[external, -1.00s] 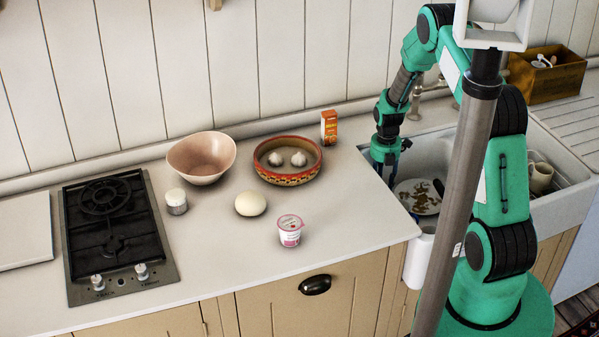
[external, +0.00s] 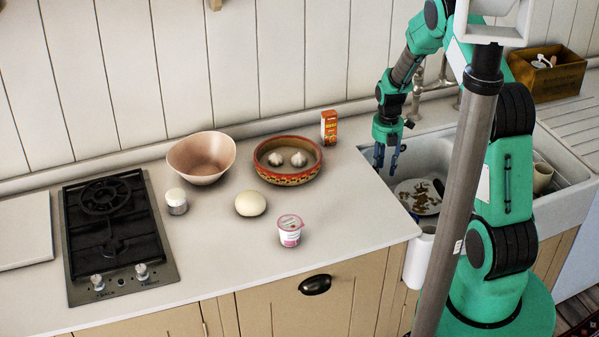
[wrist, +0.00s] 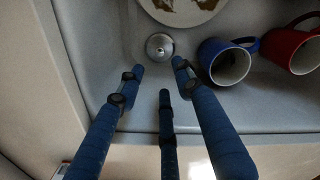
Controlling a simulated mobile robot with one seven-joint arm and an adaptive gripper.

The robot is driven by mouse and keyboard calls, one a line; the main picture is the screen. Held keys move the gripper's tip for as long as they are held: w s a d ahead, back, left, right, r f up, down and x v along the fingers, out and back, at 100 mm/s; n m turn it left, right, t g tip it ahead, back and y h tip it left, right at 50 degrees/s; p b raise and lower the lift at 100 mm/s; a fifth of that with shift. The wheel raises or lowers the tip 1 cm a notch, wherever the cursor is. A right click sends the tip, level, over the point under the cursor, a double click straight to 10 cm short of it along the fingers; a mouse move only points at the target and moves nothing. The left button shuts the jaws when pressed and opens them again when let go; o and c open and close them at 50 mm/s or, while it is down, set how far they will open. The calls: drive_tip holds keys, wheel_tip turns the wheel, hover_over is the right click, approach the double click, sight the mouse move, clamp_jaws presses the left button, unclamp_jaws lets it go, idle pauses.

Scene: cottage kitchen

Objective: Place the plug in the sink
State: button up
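In the wrist view, a round metal disc with a small raised centre, which looks like the plug (wrist: 160,46), lies on the grey sink floor (wrist: 108,45). It sits between the plate and the blue mug. I cannot tell whether it is seated in the drain. My gripper (wrist: 159,76) has its blue fingers spread, with nothing between them, and is above and apart from the disc. In the external view my gripper (external: 387,168) hangs over the left end of the white sink (external: 545,226). The disc is not visible there.
A patterned plate (wrist: 185,6) lies in the sink, with a blue mug (wrist: 228,62) and a red mug (wrist: 292,45) on their sides. The tap (external: 418,85) stands behind the basin. A juice carton (external: 329,127) and a red bowl (external: 288,178) stand on the counter to the left.

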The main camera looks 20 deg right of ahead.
drive_tip(key=s+a+r+m+t, duration=0.15)
drive_tip(key=s+r+m, duration=0.25)
drive_tip(key=r, duration=0.7)
drive_tip(key=s+a+r+m, duration=0.3)
drive_tip(key=s+r+m, duration=0.1)
drive_tip(key=r, duration=0.7)
drive_tip(key=s+a+r+m+t, duration=0.15)
drive_tip(key=s+r+m, duration=0.25)
drive_tip(key=r, duration=0.8)
drive_tip(key=s+a+r+m+t, duration=0.1)
drive_tip(key=s+r+m, duration=0.3)
drive_tip(key=s, duration=0.5)
drive_tip(key=s+a+r+m, duration=0.2)
drive_tip(key=s+r+m, duration=0.2)
drive_tip(key=s, duration=0.5)
drive_tip(key=s+a+r+m+t, duration=0.1)
drive_tip(key=s+a+r+m, duration=0.1)
drive_tip(key=s+r+m, duration=0.2)
drive_tip(key=s+m, duration=0.3)
drive_tip(key=s, duration=0.2)
drive_tip(key=shift+s+r+t, duration=0.2)
drive_tip(key=shift+s+t, duration=0.05)
drive_tip(key=shift+t, duration=0.05)
wheel_tip(320, 180, down, 3)
drive_tip(key=b, duration=0.2)
drive_tip(key=shift+r+b, duration=0.2)
drive_tip(key=shift+b, duration=0.15)
